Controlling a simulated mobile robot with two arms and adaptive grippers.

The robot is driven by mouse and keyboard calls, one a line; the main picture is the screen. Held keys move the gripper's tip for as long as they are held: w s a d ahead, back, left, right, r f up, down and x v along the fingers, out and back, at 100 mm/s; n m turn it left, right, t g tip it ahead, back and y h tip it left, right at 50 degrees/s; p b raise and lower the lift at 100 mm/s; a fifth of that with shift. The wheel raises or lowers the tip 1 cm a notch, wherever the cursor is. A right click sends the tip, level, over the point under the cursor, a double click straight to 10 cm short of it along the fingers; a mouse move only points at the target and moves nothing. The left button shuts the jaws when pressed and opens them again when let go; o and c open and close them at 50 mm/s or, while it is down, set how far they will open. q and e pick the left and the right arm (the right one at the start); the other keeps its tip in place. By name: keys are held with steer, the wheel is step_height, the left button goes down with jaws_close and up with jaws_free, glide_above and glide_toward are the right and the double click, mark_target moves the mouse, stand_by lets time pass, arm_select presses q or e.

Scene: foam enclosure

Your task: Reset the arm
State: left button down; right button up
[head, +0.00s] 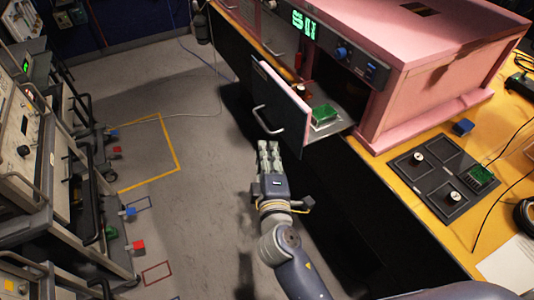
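My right arm comes in from the bottom right. Its gripper (268,152) hangs over the floor gap in front of the open drawer (279,107), left of the bench edge. Its two grey fingers lie side by side with almost no gap, and nothing shows between them. The gripper is apart from the drawer handle (264,120). My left arm and gripper are not in view.
The drawer juts from the pink cabinet (430,50) and holds a green circuit board (324,113). A dark tray (436,178) lies on the yellow bench (395,210). Equipment racks (40,150) line the left. Grey floor (200,200) lies open between, crossed by a thin cable.

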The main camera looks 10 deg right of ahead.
steer(key=s+d+f+m+g, duration=0.1)
steer(key=s+f+g, duration=0.25)
steer(key=f, duration=0.85)
steer(key=s+d+f+m+g+y, duration=0.15)
steer(key=s+f, duration=0.35)
steer(key=f, duration=0.7)
steer(key=s+f+m+g, duration=0.1)
steer(key=s+f+g, duration=0.25)
steer(key=f, duration=0.95)
steer(key=s+d+f+m+g, duration=0.2)
steer(key=s+f, duration=0.4)
steer(key=s, duration=0.4)
steer(key=s+d+f+m+g, duration=0.3)
steer(key=s+d+f, duration=0.3)
steer(key=s, duration=0.5)
steer(key=s+d+f+m+g, duration=0.2)
steer(key=s+d+f+m, duration=0.2)
steer(key=s, duration=0.6)
step_height(320, 180, down, 3)
steer(key=shift+s+d+h, duration=0.4)
steer(key=shift+d+h, duration=0.05)
steer(key=shift+d, duration=0.8)
